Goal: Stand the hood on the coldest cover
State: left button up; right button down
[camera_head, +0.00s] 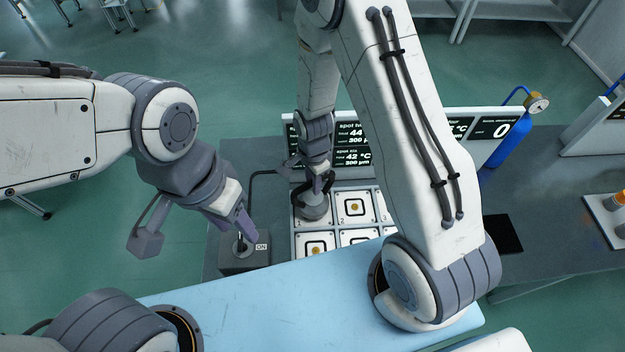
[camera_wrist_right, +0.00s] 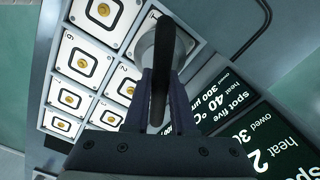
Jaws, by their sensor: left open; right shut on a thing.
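The hood (camera_head: 314,208) is a grey dome with a dark handle. My right gripper (camera_head: 317,184) is shut on its handle, over the back-left cover of the panel (camera_head: 375,236). In the right wrist view the hood (camera_wrist_right: 147,48) is between the fingers (camera_wrist_right: 158,100), near a cell marked 1. I cannot tell whether it touches the cover. Other covers, such as one in the back row (camera_head: 354,207), are white squares with a black ring and brass centre. My left gripper (camera_head: 246,226) is open by the switch lever of a dark box (camera_head: 243,262) marked ON.
A board (camera_head: 353,157) behind the panel reads heat 44 and, for spot six, 42 °C; my arm hides part. The wrist view board (camera_wrist_right: 215,100) reads spot five, heat 40. A blue cylinder with a gauge (camera_head: 512,135) stands right. A light blue surface (camera_head: 270,305) lies in front.

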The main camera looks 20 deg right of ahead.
pick_arm(q)
jog(key=shift+f+b, duration=0.3)
jog(key=shift+f, duration=0.25)
pick_arm(e)
jog(key=shift+f, duration=0.65)
pick_arm(q)
jog(key=shift+f+b, duration=0.6)
jog(key=shift+b, duration=0.05)
pick_arm(e)
jog(key=shift+f, duration=0.8)
jog(key=c, duration=0.7)
grip_release()
